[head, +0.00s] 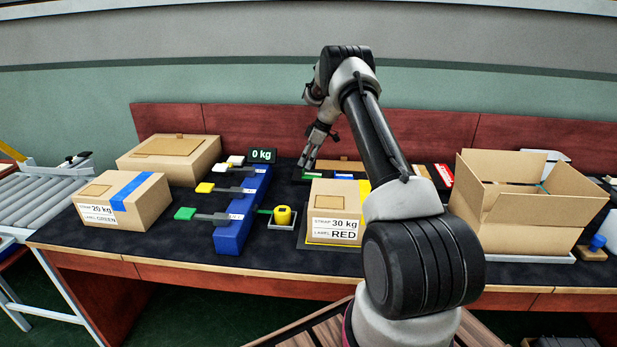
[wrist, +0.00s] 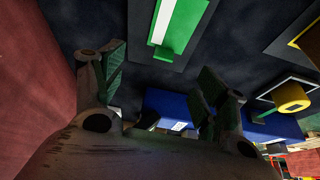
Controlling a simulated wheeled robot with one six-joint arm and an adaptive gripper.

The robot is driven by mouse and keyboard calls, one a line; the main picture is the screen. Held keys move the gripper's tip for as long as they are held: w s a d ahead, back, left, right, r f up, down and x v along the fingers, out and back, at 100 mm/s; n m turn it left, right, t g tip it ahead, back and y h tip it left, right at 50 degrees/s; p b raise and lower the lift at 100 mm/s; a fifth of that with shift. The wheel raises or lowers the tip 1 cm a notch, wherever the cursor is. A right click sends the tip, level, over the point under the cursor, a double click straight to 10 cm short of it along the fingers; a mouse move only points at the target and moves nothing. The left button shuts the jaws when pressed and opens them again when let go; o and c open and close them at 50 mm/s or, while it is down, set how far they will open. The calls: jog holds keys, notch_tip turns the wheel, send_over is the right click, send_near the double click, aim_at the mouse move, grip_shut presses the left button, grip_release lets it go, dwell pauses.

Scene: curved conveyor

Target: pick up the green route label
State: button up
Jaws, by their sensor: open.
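The green route label (wrist: 185,22) lies on a dark pad at the top of the wrist view, with a white strip along one side and a small green tab. In the head view, a small green edge (head: 312,174) shows just below my gripper (head: 307,162), which hangs over the back middle of the table. In the wrist view, my gripper (wrist: 163,75) has its two fingers spread wide with nothing between them. The label is beyond the fingertips, apart from them. In the head view, part of the label area is hidden behind the gripper and a box.
A blue rack (head: 236,222) with green, yellow and white paddles stands left of the label. A yellow spool (head: 283,215), a carton marked RED (head: 333,212), a carton marked GREEN (head: 150,203) and an open box (head: 513,208) are on the table. A red back panel (head: 240,125) runs behind.

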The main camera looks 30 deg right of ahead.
aim_at(304, 175)
jog(key=x, duration=0.5)
jog(key=shift+s+d+f, duration=0.1)
jog(key=shift+s+d, duration=0.05)
jog(key=shift+s, duration=0.1)
jog(key=c, duration=0.8)
